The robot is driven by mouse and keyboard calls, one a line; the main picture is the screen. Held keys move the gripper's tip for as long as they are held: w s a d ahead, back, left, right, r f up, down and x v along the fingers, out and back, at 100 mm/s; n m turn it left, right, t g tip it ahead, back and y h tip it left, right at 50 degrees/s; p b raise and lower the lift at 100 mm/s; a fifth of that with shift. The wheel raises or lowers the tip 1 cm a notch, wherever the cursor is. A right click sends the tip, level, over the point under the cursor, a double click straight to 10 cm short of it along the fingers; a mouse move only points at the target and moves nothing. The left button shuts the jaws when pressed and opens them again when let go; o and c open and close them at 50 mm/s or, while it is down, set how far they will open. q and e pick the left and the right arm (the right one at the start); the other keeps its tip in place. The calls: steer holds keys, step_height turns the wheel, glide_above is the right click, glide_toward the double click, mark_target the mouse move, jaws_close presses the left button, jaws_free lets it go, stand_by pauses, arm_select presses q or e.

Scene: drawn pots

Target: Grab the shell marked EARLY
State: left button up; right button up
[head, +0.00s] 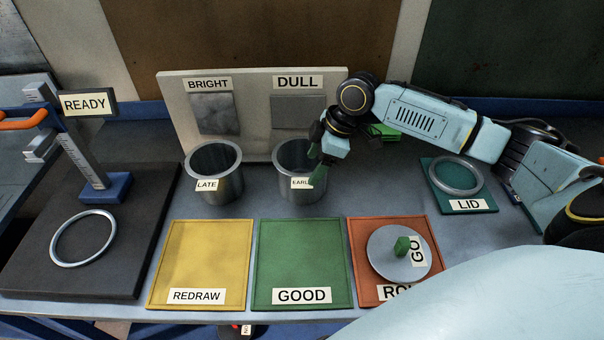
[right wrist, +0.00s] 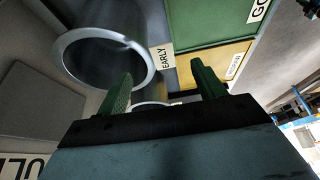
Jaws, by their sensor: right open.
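The shell marked EARLY (head: 289,160) is a grey metal cup, upright and open at the top, standing on the table in front of the DULL sample. My right gripper (head: 317,158) is open and empty at the right side of this shell, its green fingers overlapping the shell's right edge in the head view. In the right wrist view the shell (right wrist: 143,32) lies above and left of the gap between the fingers (right wrist: 163,84), with its EARLY label near the middle. Whether a finger touches it I cannot tell. My left gripper is not in view.
A similar shell marked LATE (head: 229,183) stands to the left. Yellow REDRAW (head: 200,255), green GOOD (head: 300,255) and orange (head: 361,232) mats lie in front; a grey disc with a green knob (head: 402,246) is on the orange one. The sample board (head: 258,120) stands close behind.

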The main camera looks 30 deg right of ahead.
mark_target(302, 180)
steer(key=shift+p+x, duration=0.3)
steer(key=shift+x, duration=2)
steer(key=shift+w+a+f, duration=0.15)
steer(key=shift+c, duration=0.6)
jaws_close()
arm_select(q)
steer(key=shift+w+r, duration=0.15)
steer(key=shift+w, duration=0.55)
arm_select(e)
step_height(302, 180, up, 10)
